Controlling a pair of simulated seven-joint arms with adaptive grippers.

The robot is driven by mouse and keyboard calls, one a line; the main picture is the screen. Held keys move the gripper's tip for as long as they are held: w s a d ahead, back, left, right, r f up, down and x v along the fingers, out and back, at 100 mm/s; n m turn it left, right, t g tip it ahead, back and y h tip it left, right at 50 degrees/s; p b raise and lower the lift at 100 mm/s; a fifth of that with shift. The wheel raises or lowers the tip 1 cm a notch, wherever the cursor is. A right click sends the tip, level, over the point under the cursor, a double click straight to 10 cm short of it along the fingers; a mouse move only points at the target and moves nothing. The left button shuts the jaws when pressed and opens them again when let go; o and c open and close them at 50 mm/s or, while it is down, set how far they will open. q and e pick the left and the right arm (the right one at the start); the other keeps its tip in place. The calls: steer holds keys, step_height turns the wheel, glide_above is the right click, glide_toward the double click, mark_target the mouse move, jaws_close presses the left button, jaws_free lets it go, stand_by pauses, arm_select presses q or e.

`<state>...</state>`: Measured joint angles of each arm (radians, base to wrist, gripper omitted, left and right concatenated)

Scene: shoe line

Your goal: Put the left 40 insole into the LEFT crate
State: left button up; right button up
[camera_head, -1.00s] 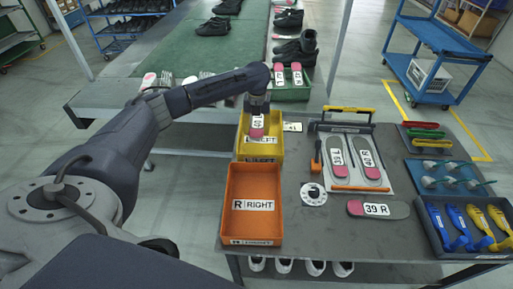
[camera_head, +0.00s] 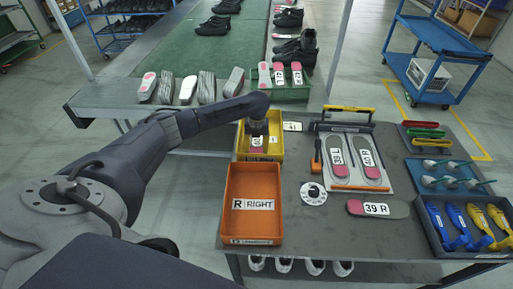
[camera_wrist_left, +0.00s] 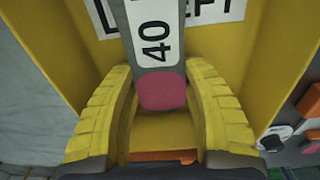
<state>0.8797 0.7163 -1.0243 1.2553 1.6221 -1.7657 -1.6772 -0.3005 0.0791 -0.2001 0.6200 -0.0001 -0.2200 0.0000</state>
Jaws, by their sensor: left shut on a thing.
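The left 40 insole, a grey insole with a pink end and a white label reading 40, shows in the left wrist view (camera_wrist_left: 148,30) and small in the head view (camera_head: 257,147). My left gripper (camera_head: 258,135) is shut on it near the pink end, with a yellow finger on each side in the left wrist view (camera_wrist_left: 160,95). The gripper and insole are down in the yellow LEFT crate (camera_head: 240,141), whose LEFT label shows behind the insole. Whether the insole touches the crate floor I cannot tell. My right gripper is not in view.
The orange RIGHT crate (camera_head: 252,186) stands empty just in front of the yellow one. A 39 R insole (camera_head: 378,209), a white disc (camera_head: 313,194) and a board with two insoles (camera_head: 352,160) lie to the right. A green crate (camera_head: 290,92) with insoles stands behind.

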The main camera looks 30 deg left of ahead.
arm_select(q)
steer(key=shift+f, duration=0.25)
steer(key=o, duration=1)
steer(key=shift+r, duration=0.15)
step_height(320, 180, up, 12)
stand_by(0.3)
